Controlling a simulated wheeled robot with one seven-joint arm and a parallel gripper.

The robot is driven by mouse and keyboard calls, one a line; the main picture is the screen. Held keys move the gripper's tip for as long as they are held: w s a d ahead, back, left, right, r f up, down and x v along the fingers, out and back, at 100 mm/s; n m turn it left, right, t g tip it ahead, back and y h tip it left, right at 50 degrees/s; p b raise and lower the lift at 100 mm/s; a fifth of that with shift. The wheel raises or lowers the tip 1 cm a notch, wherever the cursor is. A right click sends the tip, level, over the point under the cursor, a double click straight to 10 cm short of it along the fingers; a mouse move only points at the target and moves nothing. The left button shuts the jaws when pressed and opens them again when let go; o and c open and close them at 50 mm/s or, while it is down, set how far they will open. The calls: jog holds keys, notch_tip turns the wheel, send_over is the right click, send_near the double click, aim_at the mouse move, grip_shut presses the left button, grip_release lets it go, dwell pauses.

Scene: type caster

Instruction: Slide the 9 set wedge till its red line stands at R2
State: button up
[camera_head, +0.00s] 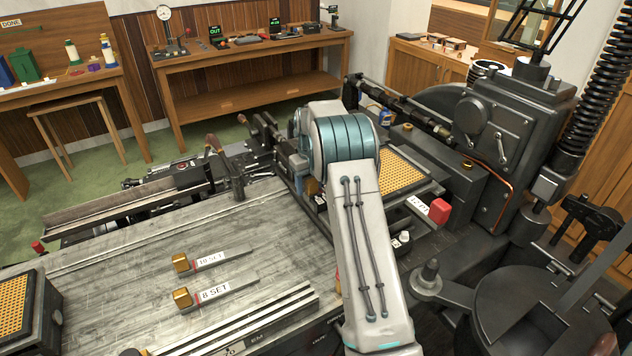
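I cannot make out a wedge marked 9 SET, its red line or an R2 mark. Two flat grey wedges with brass end blocks lie on the metal bench top. One is labelled 10 SET (236,256), and the nearer one 8 SET (235,289). My pale arm with its teal joint reaches over the caster's middle and covers part of it. A small brass-coloured piece (313,186) shows just left of the arm; I cannot tell what it belongs to. My gripper's fingers are hidden behind the arm.
A matrix case with a gold grid (400,175) sits right of my arm, beside a red block (439,211) and a white tag. Another gold-grid case (14,305) stands at the lower left. The caster's dark column (515,125) rises at right.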

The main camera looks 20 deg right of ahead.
notch_tip(320, 180, up, 14)
jog(key=b, duration=0.1)
dwell(0.5)
jog(key=s+a+r+n+t, duration=0.1)
jog(key=s+a+r+n, duration=0.25)
jog(key=s+n, duration=0.5)
jog(key=s+a+r+n+t, duration=0.1)
jog(key=s+a+r+n, duration=0.1)
jog(key=s+r+n, duration=0.5)
jog(key=s+a+f+n, duration=0.1)
jog(key=s+f+n, duration=0.2)
jog(key=s+n, duration=0.3)
jog(key=s+a+f+n+t, duration=0.1)
jog(key=s+a+f+n, duration=0.1)
jog(key=s+n, duration=0.4)
jog(key=s+a+f+n, duration=0.1)
jog(key=s+f+n, duration=0.4)
jog(key=s, duration=0.8)
jog(key=shift+s+a+n, duration=0.15)
jog(key=shift+s+n, duration=0.05)
jog(key=shift+n, duration=0.55)
